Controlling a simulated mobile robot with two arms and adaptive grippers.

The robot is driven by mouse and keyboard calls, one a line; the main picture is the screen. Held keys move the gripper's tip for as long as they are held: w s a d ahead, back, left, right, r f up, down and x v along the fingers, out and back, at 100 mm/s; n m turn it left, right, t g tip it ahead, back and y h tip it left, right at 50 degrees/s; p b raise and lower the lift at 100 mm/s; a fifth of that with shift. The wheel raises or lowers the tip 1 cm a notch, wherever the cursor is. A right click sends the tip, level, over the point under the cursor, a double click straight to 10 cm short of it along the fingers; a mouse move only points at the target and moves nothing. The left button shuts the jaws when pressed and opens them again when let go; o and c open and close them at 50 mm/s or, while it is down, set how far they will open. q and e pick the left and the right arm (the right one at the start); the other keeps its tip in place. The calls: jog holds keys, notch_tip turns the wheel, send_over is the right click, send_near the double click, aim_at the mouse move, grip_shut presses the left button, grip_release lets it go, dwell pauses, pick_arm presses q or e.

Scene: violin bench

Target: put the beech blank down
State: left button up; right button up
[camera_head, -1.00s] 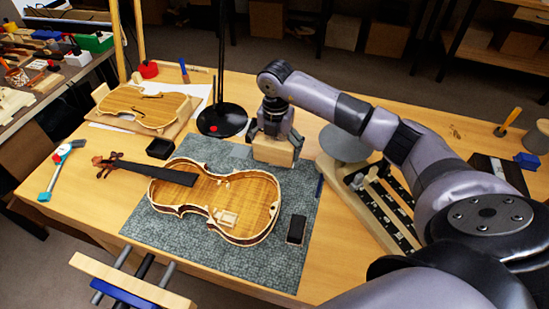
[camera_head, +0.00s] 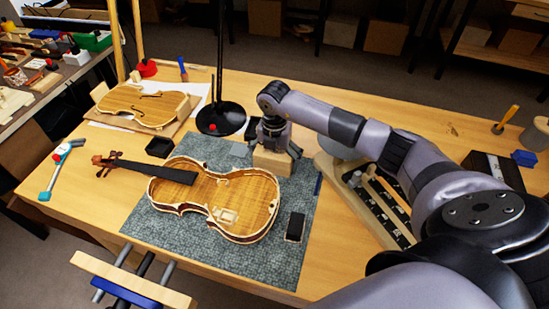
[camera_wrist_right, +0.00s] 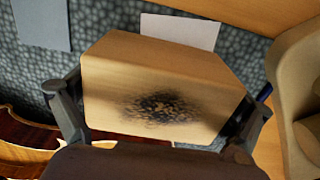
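The beech blank (camera_head: 272,162) is a pale wooden block at the far right part of the grey mat (camera_head: 250,268). My right gripper (camera_head: 273,146) is above it, pointing down, with a finger at each side. In the right wrist view the blank (camera_wrist_right: 150,75) fills the space between the two fingers (camera_wrist_right: 160,115), which lie against its sides. A dark speckled patch shows on its near face. The blank looks to be at or just above the mat; its underside is hidden. My left gripper is not in view.
An open violin body (camera_head: 232,195) lies left of the blank, with a small dark block (camera_head: 295,227) nearby. A black lamp base (camera_head: 221,118) stands behind left. A rack of tools (camera_head: 365,200) is to the right.

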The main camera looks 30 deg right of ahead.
jog(key=shift+r, duration=0.1)
notch_tip(320, 180, up, 11)
jog(key=shift+b, duration=0.95)
jog(key=shift+r, duration=0.55)
